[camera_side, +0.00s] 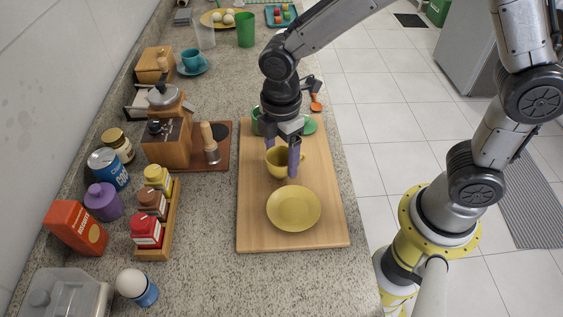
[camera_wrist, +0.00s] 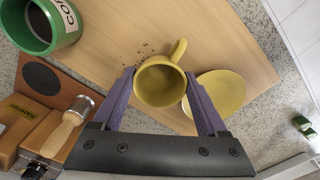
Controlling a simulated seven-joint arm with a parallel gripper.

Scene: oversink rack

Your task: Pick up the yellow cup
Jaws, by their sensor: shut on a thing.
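The yellow cup (camera_side: 277,163) is on or just above the wooden board; I cannot tell whether it touches. In the wrist view the cup (camera_wrist: 158,90) shows its open mouth, with its handle toward the upper right. My gripper (camera_side: 282,158) points down at the cup, with a purple finger on each side. The wrist view shows my gripper (camera_wrist: 160,76) shut on the cup's body. The near finger hides part of the cup in the side view.
A yellow plate (camera_side: 293,209) lies on the board (camera_side: 258,228) close by the cup. A green mug (camera_wrist: 40,28) stands behind my gripper. A grinder (camera_side: 168,140) and a rack of jars (camera_side: 158,205) stand left of the board. The board's front left is clear.

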